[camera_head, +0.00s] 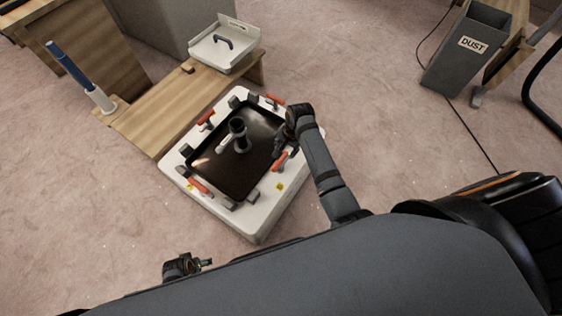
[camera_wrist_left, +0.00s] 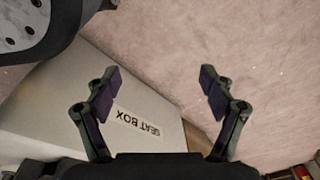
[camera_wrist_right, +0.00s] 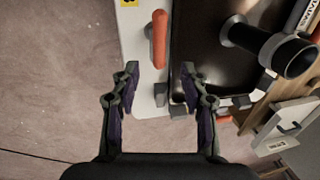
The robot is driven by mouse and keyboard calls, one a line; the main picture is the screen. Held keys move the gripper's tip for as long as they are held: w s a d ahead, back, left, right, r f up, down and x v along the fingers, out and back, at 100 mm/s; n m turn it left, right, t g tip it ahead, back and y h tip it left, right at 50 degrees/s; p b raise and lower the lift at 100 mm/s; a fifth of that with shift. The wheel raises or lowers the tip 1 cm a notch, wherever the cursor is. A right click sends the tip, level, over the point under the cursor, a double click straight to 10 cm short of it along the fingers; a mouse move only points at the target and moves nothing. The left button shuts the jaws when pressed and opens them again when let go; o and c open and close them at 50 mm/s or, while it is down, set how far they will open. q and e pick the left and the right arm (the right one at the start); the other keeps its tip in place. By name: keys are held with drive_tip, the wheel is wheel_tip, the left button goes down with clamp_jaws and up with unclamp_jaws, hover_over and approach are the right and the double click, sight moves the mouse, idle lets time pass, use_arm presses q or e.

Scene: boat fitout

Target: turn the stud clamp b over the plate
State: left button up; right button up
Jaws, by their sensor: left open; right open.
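A dark glossy plate (camera_head: 220,176) lies in a white frame (camera_head: 262,216), with several red-handled clamps and grey blocks around it. I cannot tell which clamp is b. My right gripper (camera_head: 280,147) is open and empty, over the plate's right edge beside a red clamp handle (camera_head: 281,161). In the right wrist view this gripper (camera_wrist_right: 160,72) has a red handle (camera_wrist_right: 159,40) just ahead, in line with the gap between its fingertips. My left gripper (camera_wrist_left: 160,72) is open and empty, away from the plate; in the head view it shows at the bottom left (camera_head: 206,262).
A black cylindrical piece (camera_head: 239,135) stands on the plate. A wooden bench (camera_head: 150,118) adjoins the frame, with a white tray (camera_head: 222,53) and a blue-handled tool (camera_head: 68,65). A grey dust bin (camera_head: 466,55) stands far right.

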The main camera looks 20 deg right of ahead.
drive_tip(key=b, duration=0.2)
hover_over(280, 160)
drive_tip(key=s, duration=0.1)
wheel_tip(280, 160, down, 5)
drive_tip(key=f, duration=0.1)
drive_tip(key=f+b, duration=0.1)
drive_tip(key=f, duration=0.1)
drive_tip(key=f+b, duration=0.1)
drive_tip(key=shift+w+d+f, duration=0.15)
drive_tip(key=shift+w+f, duration=0.15)
drive_tip(key=shift+w, duration=0.05)
use_arm(q)
drive_tip(key=w+d+r, duration=0.3)
drive_tip(key=w+r, duration=0.1)
drive_tip(key=r, duration=0.7)
drive_tip(key=shift+d+r+h, duration=0.15)
drive_tip(key=shift+r+h, duration=0.25)
use_arm(e)
drive_tip(key=shift+f, duration=0.15)
clamp_jaws()
